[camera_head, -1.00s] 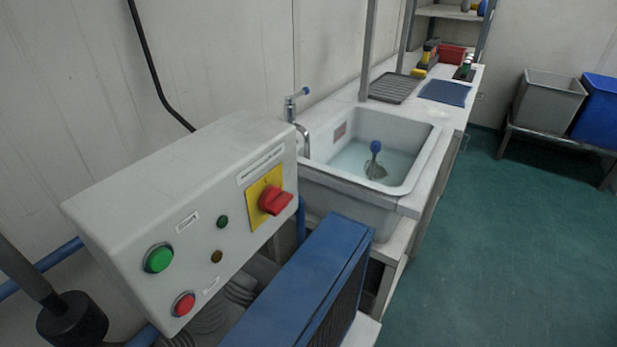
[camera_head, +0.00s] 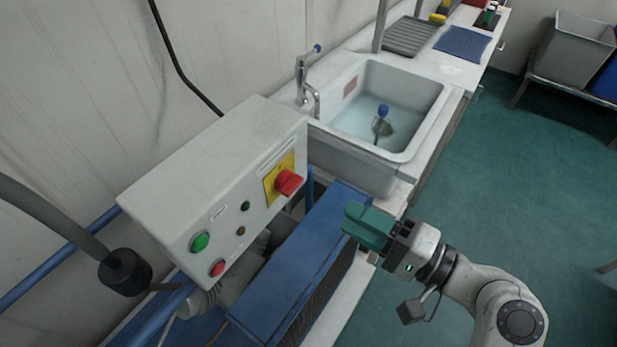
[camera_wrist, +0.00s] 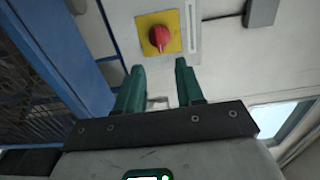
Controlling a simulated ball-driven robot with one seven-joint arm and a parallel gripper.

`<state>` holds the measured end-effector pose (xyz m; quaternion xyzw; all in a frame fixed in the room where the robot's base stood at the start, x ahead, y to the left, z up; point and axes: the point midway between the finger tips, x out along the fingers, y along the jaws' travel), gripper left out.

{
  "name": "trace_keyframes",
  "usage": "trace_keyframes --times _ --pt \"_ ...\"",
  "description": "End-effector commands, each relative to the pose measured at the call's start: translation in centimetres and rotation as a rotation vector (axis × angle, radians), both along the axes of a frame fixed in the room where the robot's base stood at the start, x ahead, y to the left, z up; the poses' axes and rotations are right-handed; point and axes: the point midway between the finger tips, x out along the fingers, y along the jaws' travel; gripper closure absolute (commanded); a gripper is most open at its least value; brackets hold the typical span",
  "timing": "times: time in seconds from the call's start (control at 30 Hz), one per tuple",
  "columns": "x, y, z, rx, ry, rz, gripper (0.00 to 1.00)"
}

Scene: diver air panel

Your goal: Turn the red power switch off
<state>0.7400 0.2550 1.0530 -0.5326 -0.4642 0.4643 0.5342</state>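The red power switch (camera_head: 288,182) is a rotary knob on a yellow plate (camera_head: 270,190) at the right end of the white control box's front. In the wrist view the red knob (camera_wrist: 159,37) shows on its yellow plate, beyond the fingertips and slightly above the middle of the gap. My gripper (camera_head: 356,220) has green fingers and stands to the right of the switch, apart from it, above the blue unit's right edge. In the wrist view my gripper (camera_wrist: 161,66) is open, with nothing between its fingers.
The control box (camera_head: 215,165) also has a green button (camera_head: 200,242), a red button (camera_head: 217,268) and small indicators. A blue unit (camera_head: 300,255) lies below it. A sink (camera_head: 425,100) with water and a tap (camera_head: 305,75) stands behind.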

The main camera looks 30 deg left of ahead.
Motion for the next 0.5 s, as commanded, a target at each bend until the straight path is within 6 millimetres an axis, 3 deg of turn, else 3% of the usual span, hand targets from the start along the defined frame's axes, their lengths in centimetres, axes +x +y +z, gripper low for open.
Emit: trace_keyframes --times 0.17,0.5 --pt "0.2 2.1 0.1 0.001 0.001 0.004 0.63" --pt "1.0 8.0 0.1 -0.001 0.0 0.003 0.63"
